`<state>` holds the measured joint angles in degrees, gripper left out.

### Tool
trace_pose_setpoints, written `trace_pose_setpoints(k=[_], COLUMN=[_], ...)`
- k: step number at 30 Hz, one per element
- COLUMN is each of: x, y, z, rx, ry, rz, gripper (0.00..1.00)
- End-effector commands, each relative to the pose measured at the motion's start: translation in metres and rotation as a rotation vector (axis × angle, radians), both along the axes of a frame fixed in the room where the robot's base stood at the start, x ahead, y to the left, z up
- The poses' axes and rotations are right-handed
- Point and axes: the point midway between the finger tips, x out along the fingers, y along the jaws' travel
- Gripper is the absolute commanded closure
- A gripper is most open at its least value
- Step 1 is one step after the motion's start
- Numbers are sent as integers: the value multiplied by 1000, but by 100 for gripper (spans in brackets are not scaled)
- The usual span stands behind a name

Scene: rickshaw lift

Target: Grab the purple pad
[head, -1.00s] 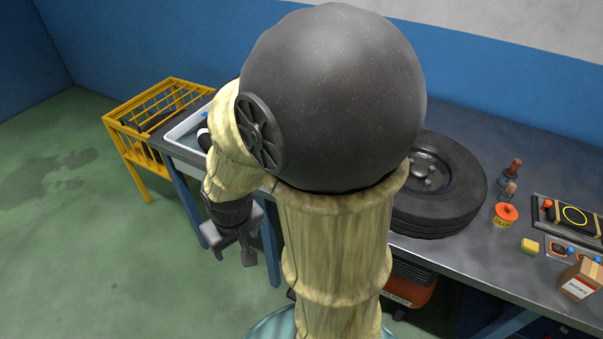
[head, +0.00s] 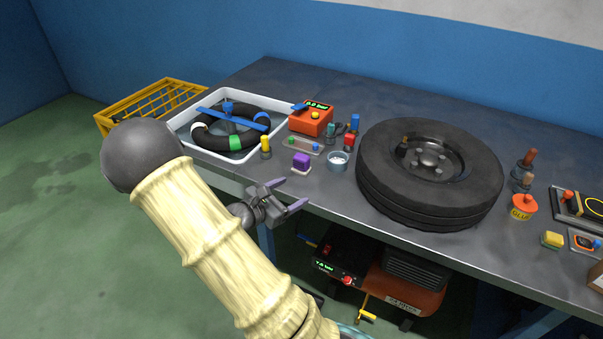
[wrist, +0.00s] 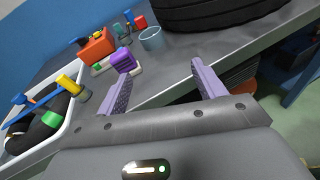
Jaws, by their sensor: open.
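The purple pad (head: 302,161) is a small purple block on a pale base, standing on the grey workbench near its front edge. It also shows in the wrist view (wrist: 123,60), beyond my left fingertip. My gripper (head: 292,194) is open and empty, with two purple-grey fingers spread apart. In the head view it is at the bench's front edge, just in front of and slightly left of the pad, not touching it. In the wrist view the gap between my fingertips (wrist: 162,72) lies right of the pad.
Near the pad are a small grey cup (head: 338,162), a yellow-topped bottle (head: 266,147), a tray with small coloured pieces (head: 290,146) and an orange box (head: 311,122). A white basin (head: 182,122) with a tube stands left. A large tyre (head: 430,205) lies right.

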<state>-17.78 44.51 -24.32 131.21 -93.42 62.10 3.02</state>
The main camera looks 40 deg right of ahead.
Motion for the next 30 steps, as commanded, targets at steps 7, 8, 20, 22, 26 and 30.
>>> trace_pose_setpoints(k=[7,8,20,22,26,30], x=[53,55,57,60,67,76], y=[5,5,-1,-8,-29,-52], z=[-12,-12,-10,-10,-10,-10], rx=[-208,-215,-216,-216,-217,-216], ry=[104,105,106,106,106,105], rz=[241,250,251,250,250,249], gripper=[31,31,31,31,31,31])
